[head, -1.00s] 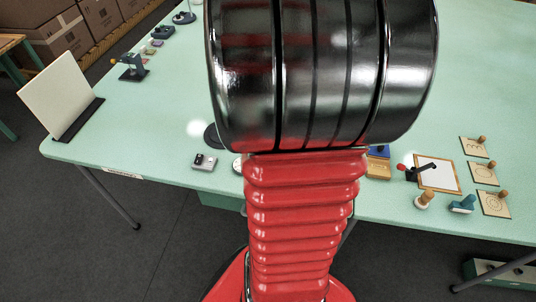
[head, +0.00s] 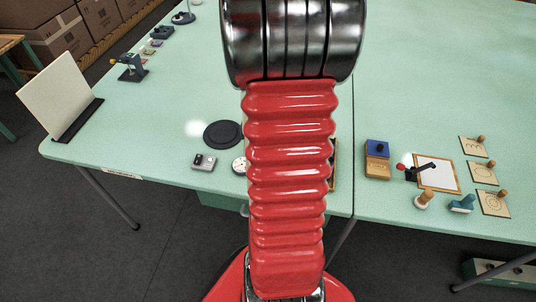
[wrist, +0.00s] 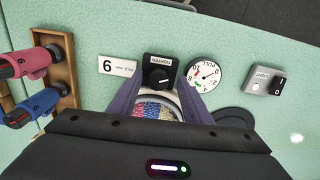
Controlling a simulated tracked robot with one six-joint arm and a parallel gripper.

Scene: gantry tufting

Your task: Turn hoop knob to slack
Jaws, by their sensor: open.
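The hoop knob (wrist: 160,77) is a black round knob with a pale pointer line on a black box with a small white label. It sits in the upper middle of the wrist view. My gripper (wrist: 162,84) is open, its two grey fingers reaching toward the knob, one on each side. I cannot tell whether they touch it. The round hoop (wrist: 157,106), with blue, white and red speckled cloth, shows between the fingers, its lower part hidden by my gripper body. In the head view my red arm hides the knob and the gripper.
A white dial gauge (wrist: 206,73) stands close right of the knob, a grey switch box (wrist: 265,78) farther right. A white card (wrist: 118,66) is at left, beyond it a wooden rack (wrist: 62,76) with pink and blue tools. A black disc (head: 223,134) lies on the table.

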